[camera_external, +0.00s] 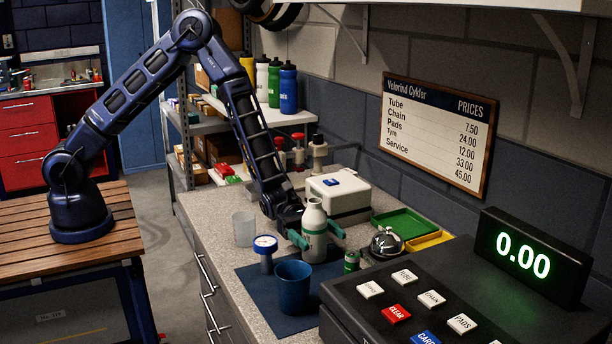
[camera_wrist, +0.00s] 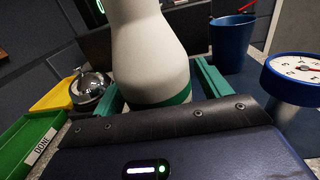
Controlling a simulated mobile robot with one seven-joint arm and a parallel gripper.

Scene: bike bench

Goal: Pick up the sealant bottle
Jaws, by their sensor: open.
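The sealant bottle (camera_external: 314,222) is white with a green band and stands upright on the counter, at the back edge of a dark blue mat. In the wrist view the bottle (camera_wrist: 150,55) fills the middle, its top cut off by the frame. My gripper (camera_external: 316,239) is low at the bottle, with its green fingers apart. In the wrist view my gripper (camera_wrist: 158,92) has one finger on each side of the bottle. A gap shows at the left finger; whether the right finger touches the bottle I cannot tell.
A blue cup (camera_external: 292,288) and a blue-rimmed gauge (camera_external: 265,247) stand in front of the bottle. A clear cup (camera_external: 243,229) is at left. A small green can (camera_external: 351,262), a bell (camera_external: 386,243) and a green tray (camera_external: 405,223) are at right. A white box (camera_external: 338,196) is behind.

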